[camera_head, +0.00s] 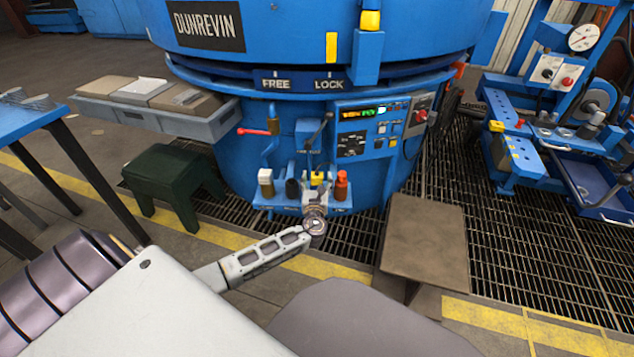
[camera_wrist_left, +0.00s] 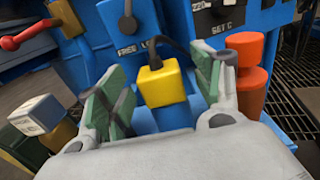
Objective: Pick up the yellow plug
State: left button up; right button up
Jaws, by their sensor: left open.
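The yellow plug (camera_head: 317,178) sits in the row of plugs on the small blue shelf (camera_head: 262,203) at the front of the blue furnace. In the left wrist view the yellow plug (camera_wrist_left: 162,86) shows as a yellow block with a dark cable at its top. My left gripper (camera_head: 314,212) is just in front of the shelf in the head view. In the left wrist view its green-padded fingers stand apart, one on each side of the yellow plug, with visible gaps. It holds nothing. My right gripper is not in view.
A red-handled lever (camera_head: 254,132) and a control panel (camera_head: 368,132) are above. A brown platform (camera_head: 425,240) stands right.

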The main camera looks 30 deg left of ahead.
pick_arm(q)
jog(key=shift+b+x, duration=0.3)
jog(key=shift+x, duration=0.75)
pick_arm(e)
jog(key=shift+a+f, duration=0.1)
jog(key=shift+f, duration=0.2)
pick_arm(q)
jog(key=c, duration=1.1)
jog(key=shift+c, duration=0.2)
jog(key=shift+r+p, duration=0.65)
jog(key=shift+r, duration=0.4)
notch_tip(320, 180, up, 6)
jog(key=p, duration=0.3)
jog(key=shift+f, duration=0.15)
jog(key=shift+r+p, duration=0.45)
jog(key=shift+r, duration=0.65)
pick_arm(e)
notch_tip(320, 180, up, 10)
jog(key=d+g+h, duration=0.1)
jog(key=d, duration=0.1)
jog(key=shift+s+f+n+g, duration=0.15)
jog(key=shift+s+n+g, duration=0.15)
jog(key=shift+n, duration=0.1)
